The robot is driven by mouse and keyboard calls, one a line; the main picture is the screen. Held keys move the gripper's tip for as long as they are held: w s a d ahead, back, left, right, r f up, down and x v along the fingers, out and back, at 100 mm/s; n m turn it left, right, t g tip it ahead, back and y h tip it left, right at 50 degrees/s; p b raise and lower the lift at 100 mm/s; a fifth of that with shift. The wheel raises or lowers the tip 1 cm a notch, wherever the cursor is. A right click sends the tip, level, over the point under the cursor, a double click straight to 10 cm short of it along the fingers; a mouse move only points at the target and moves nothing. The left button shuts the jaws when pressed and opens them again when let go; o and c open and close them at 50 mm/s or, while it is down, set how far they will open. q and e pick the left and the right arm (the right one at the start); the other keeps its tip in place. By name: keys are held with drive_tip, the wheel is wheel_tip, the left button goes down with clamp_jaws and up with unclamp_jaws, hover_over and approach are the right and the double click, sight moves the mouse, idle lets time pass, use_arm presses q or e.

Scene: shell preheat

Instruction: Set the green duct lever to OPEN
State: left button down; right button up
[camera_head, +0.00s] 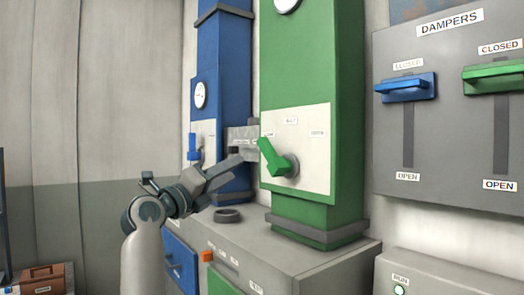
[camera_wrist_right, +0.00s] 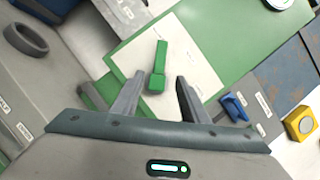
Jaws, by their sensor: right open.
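The green duct lever (camera_head: 275,158) sits on a white plate (camera_head: 312,172) on the green duct (camera_head: 350,100). In the head view its handle tilts up and left from its round pivot. A label that reads like OPEN is at the plate's upper right, and another small label is near the top middle. My right gripper (camera_head: 240,163) is open just left of the lever. In the right wrist view the lever (camera_wrist_right: 159,60) stands ahead, between the lines of the open fingers (camera_wrist_right: 157,92); nothing is held. Contact cannot be told. My left gripper is not in view.
A blue duct (camera_head: 222,90) with its own blue lever (camera_head: 194,147) stands left. A grey cabinet (camera_head: 330,255) with a dark ring (camera_head: 228,215) is below. The dampers panel (camera_head: 450,130) at right has blue (camera_head: 405,88) and green (camera_head: 492,76) sliders at CLOSED.

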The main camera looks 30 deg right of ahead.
sight(265, 151)
drive_tip(key=shift+r, duration=0.1)
idle(0.3)
drive_tip(key=p+x, duration=0.8)
drive_tip(key=x, duration=0.8)
drive_tip(key=shift+d+r, duration=0.1)
drive_tip(key=shift+d, duration=0.1)
drive_tip(key=shift+w+d+p, duration=0.25)
drive_tip(key=shift+d+p, duration=0.1)
drive_tip(key=shift+d, duration=0.15)
clamp_jaws()
